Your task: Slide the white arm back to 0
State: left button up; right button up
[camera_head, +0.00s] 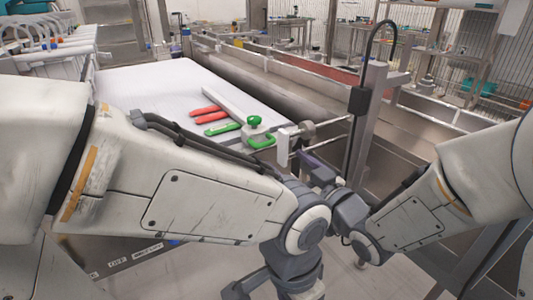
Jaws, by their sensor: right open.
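The white arm (226,106) appears to be the long white bar lying across the white table top, near its right edge. A green knob (254,121) and a green loop handle (262,141) sit at its near end. My right gripper (311,167) is open, just right of and below the green handle, beside a small white upright block (283,147). It seems apart from the handle, and its fingers are small and partly hidden by my left arm. My left arm crosses the foreground; its gripper end is at the bottom edge, mostly cut off. No 0 mark is readable.
Red grips (205,113) and a green strip (222,129) lie on the white table top (140,85). A metal post with a black cable (360,100) stands right of the handle. Metal troughs (270,80) run behind. Both my arms crowd the foreground.

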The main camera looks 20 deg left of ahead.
aim_at(267, 145)
jog(key=x, duration=0.9)
jog(key=shift+w+a, duration=0.25)
jog(key=shift+a, duration=0.1)
